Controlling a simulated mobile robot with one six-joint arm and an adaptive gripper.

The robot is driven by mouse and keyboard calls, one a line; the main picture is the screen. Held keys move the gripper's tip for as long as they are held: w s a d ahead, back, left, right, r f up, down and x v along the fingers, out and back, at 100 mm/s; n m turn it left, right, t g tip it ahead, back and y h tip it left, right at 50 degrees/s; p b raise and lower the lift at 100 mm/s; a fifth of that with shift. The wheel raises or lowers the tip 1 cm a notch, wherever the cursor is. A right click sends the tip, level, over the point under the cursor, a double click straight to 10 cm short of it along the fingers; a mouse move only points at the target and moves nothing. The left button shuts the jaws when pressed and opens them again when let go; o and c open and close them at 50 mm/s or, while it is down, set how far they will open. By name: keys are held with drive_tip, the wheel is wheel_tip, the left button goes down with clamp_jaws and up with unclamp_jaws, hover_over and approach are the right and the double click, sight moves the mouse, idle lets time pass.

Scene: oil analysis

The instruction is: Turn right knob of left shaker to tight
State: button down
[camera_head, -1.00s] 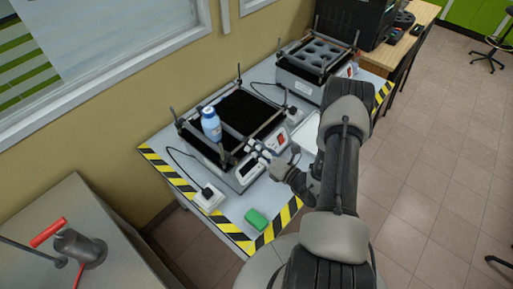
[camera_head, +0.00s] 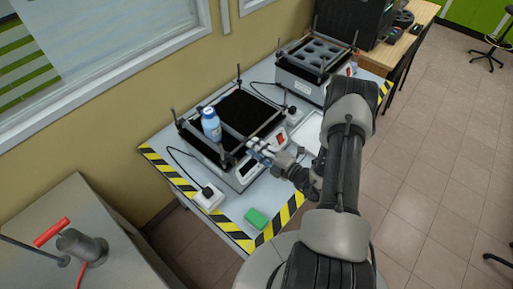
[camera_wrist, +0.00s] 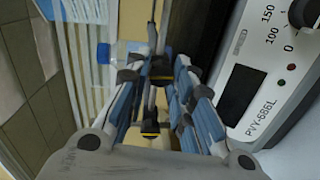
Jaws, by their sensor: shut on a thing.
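The left shaker (camera_head: 246,176) is the nearer one on the table, with a black platform (camera_head: 238,114) and metal bars on corner posts. My gripper (camera_head: 256,149) is at the shaker's front right side. In the wrist view its blue-padded fingers (camera_wrist: 161,76) are closed around a dark knob (camera_wrist: 160,67) on the bar. The fingers partly hide the knob, and whether it is tight cannot be seen.
The shaker's front panel (camera_wrist: 257,90) with display and dial is close beside the fingers. A second shaker (camera_head: 316,69) stands behind. A green block (camera_head: 256,218) and a white power box (camera_head: 209,198) lie on the table front.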

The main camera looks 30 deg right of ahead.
drive_tip(key=shift+m, duration=0.5)
drive_tip(key=c, duration=1.3)
unclamp_jaws()
drive_tip(key=shift+c, duration=0.2)
drive_tip(key=v, duration=1.2)
